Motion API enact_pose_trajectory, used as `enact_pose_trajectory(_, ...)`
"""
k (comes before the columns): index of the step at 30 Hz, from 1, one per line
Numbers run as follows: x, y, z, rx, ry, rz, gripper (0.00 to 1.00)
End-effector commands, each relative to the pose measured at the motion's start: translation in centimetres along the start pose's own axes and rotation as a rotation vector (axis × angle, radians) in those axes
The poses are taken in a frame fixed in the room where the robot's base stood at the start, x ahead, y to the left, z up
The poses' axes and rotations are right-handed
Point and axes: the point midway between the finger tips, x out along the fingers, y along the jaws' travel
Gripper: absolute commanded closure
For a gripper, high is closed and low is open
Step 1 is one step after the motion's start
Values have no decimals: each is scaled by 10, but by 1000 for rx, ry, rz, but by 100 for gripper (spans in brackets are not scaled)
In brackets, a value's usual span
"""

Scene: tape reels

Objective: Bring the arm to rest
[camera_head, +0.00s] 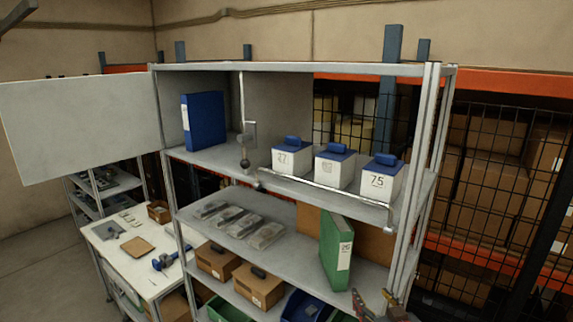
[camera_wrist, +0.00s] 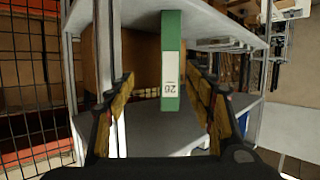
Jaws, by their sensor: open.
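My gripper (camera_head: 374,303) shows at the lower right edge of the head view, in front of the shelf unit. Only its finger ends show there. In the wrist view my gripper (camera_wrist: 161,80) is open, with its yellow-padded fingers spread wide and nothing between them. A green binder (camera_head: 337,252) with a white label stands upright on the middle shelf (camera_head: 280,262). In the wrist view the binder (camera_wrist: 171,55) stands ahead of the fingers, in line with the gap between them. The gripper looks clear of it. The rest of my arm is hidden.
The upper shelf (camera_head: 215,160) holds a blue binder (camera_head: 203,120) and several white boxes with blue lids (camera_head: 335,166). An open door panel (camera_head: 80,125) stands at the left. A worktable (camera_head: 118,245) is at the lower left. Wire mesh (camera_wrist: 30,80) runs beside my gripper.

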Motion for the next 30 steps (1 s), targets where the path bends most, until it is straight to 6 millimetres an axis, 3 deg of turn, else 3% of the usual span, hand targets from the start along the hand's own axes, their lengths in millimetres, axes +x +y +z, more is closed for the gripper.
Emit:
enact_pose_trajectory(8,-12,21,57,1,-232,81,46)
enact_pose_trajectory(11,-25,30,82,7,-345,119,46)
enact_pose_trajectory(16,-65,33,138,30,-575,178,46)
enact_pose_trajectory(21,-116,16,190,70,-776,190,46)
enact_pose_trajectory(30,-183,-33,248,127,-929,128,46)
